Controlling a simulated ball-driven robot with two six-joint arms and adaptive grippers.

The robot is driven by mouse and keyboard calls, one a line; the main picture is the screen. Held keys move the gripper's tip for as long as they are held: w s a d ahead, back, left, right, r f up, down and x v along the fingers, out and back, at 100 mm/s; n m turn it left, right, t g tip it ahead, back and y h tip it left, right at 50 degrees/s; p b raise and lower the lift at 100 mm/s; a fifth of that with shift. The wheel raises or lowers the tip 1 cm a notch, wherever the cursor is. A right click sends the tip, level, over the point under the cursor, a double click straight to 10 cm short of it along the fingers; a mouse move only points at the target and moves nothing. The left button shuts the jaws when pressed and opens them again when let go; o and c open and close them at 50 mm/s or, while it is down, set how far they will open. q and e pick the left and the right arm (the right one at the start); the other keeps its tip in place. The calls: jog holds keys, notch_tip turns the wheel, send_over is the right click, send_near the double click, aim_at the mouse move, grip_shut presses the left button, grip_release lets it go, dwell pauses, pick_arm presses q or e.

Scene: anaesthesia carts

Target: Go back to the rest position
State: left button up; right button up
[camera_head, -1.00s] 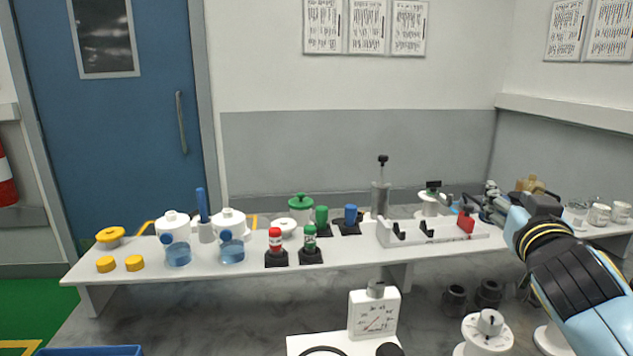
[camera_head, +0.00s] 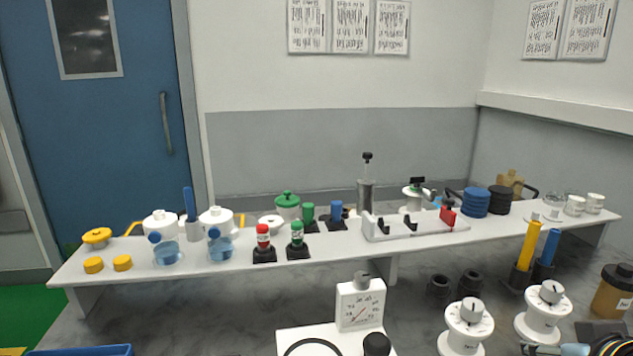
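My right arm shows only at the bottom right corner. Its gripper (camera_head: 530,349) is low at the bottom edge, below the two white dial knobs, and is cut off by the frame, so its fingers are not clear. No held object can be made out. My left gripper is not in view. The white shelf (camera_head: 340,252) stands in front of me, with the gripper well below and in front of its right part.
White dial knobs (camera_head: 468,325) and (camera_head: 543,312) stand near the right gripper. A brown bottle (camera_head: 613,290) is at the far right. Yellow (camera_head: 528,246) and blue (camera_head: 549,247) cylinders stand upright in dark holders. A white gauge (camera_head: 360,304) stands at the lower middle.

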jog(key=s+a+f+n+g+y, duration=0.1)
jog(key=s+a+g, duration=0.1)
jog(key=s, duration=0.5)
jog(key=s+a+f+n+g+y, duration=0.1)
jog(key=s+a+n+g, duration=0.15)
jog(key=s, duration=0.45)
notch_tip(320, 180, down, 32)
jog(key=s+d+g+b, duration=0.2)
jog(key=s+b, duration=0.1)
jog(key=b, duration=0.3)
jog(key=s+d+f+m+g+b, duration=0.1)
jog(key=s+f+b, duration=0.3)
jog(key=s+f, duration=1.4)
notch_tip(320, 180, down, 4)
jog(key=shift+s+d+r+y+b, duration=0.2)
jog(key=shift+s+y+b, duration=0.1)
jog(key=shift+b, duration=0.1)
jog(key=shift+w+a, duration=0.1)
